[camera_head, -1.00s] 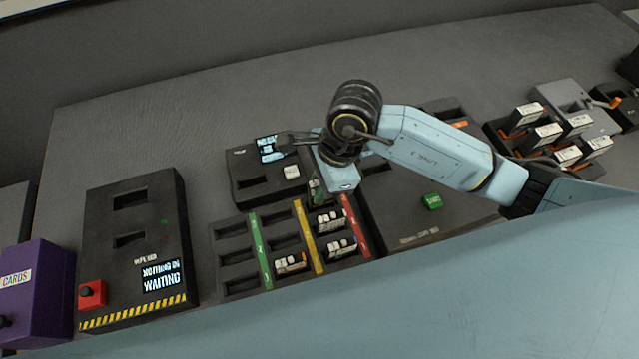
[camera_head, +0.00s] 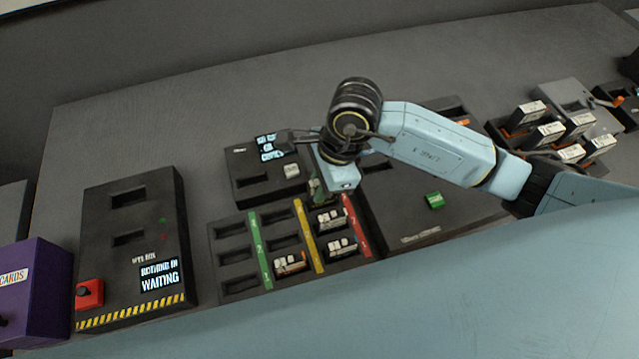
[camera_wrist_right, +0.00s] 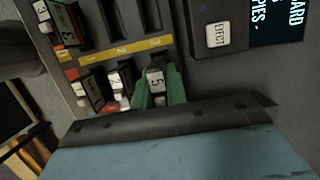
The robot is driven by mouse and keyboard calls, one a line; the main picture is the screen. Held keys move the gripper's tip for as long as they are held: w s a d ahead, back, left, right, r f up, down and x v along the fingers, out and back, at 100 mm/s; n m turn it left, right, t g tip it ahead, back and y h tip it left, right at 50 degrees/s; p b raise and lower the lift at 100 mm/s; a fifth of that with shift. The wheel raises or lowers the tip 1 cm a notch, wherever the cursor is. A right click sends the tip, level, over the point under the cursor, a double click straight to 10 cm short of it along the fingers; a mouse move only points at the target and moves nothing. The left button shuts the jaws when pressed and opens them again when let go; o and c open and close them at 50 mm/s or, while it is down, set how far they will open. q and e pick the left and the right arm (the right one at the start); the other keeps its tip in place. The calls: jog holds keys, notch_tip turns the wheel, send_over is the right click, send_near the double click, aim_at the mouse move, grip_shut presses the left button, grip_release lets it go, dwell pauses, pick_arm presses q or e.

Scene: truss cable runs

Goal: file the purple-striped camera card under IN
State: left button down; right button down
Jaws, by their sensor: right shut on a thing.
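My right gripper (camera_head: 318,190) is over the back slot between the yellow and red strips of the sorting tray (camera_head: 229,217). In the right wrist view its green fingers (camera_wrist_right: 158,88) are shut on a card (camera_wrist_right: 156,76) whose white end is marked 5. The card sits in or just at its slot; how deep is hidden. I see no purple stripe on it or on any other card, and no readable IN label. Two white-ended cards (camera_head: 330,219) stand in the slots in front of it. My left gripper is not in view.
Behind the tray is a black reader (camera_head: 240,165) with a screen and an EJECT button (camera_wrist_right: 217,36). A waiting box (camera_head: 103,230) with a red button (camera_head: 89,294) and a purple CARDS box (camera_head: 38,300) stand at left. Several cards stand in holders (camera_head: 545,134) at right.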

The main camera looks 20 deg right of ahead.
jog(key=shift+f+b, duration=1.55)
jog(key=shift+b, duration=0.35)
dwell(1.8)
jog(key=c, duration=1)
grip_release()
jog(key=shift+r, duration=0.1)
jog(key=shift+r+p, duration=2.4)
jog(key=shift+r, duration=1.25)
